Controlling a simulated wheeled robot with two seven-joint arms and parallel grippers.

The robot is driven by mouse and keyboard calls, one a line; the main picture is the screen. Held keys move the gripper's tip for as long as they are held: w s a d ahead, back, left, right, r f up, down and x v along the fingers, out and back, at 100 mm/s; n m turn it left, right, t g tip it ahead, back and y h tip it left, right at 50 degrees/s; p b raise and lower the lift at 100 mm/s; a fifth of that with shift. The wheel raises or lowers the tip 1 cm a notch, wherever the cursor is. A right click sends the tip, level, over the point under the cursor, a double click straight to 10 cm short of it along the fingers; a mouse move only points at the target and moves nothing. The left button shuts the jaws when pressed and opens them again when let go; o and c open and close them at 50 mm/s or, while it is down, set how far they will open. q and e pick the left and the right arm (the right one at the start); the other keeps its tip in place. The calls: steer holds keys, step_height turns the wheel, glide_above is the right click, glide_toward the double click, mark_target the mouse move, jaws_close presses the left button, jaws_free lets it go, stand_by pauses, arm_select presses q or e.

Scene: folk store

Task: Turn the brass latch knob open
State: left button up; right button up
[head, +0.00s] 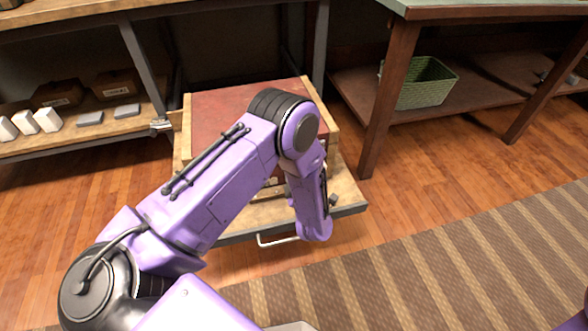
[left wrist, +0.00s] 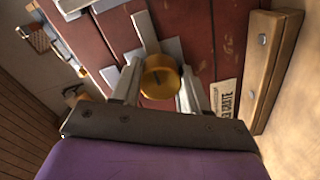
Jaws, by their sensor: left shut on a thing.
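The brass knob (left wrist: 161,78) shows in the left wrist view as a round, gold-coloured cap with a dark mark across its face. It sits on a dark red plank panel (left wrist: 195,30) of the crate. Pale metal strips (left wrist: 146,32) lie around and above it. My left gripper (left wrist: 160,90) has one finger on each side of the knob and is shut on it. In the head view the crate (head: 225,105) has a red top and pale wood edges. My left arm covers its front there, so the knob and fingertips are hidden. My right gripper is not in view.
The crate stands on a wooden platform (head: 345,196) with a white handle (head: 277,240) in front. Shelves with boxes (head: 115,83) stand left. A table with a green basket (head: 425,83) stands right. A striped rug (head: 450,270) covers the near floor.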

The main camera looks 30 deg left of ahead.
arm_select(q)
steer(key=o, duration=1.1)
steer(key=shift+c, duration=0.2)
steer(key=p+v, duration=0.2)
steer(key=v, duration=0.8)
steer(key=shift+s+d, duration=0.15)
steer(key=shift+s, duration=0.05)
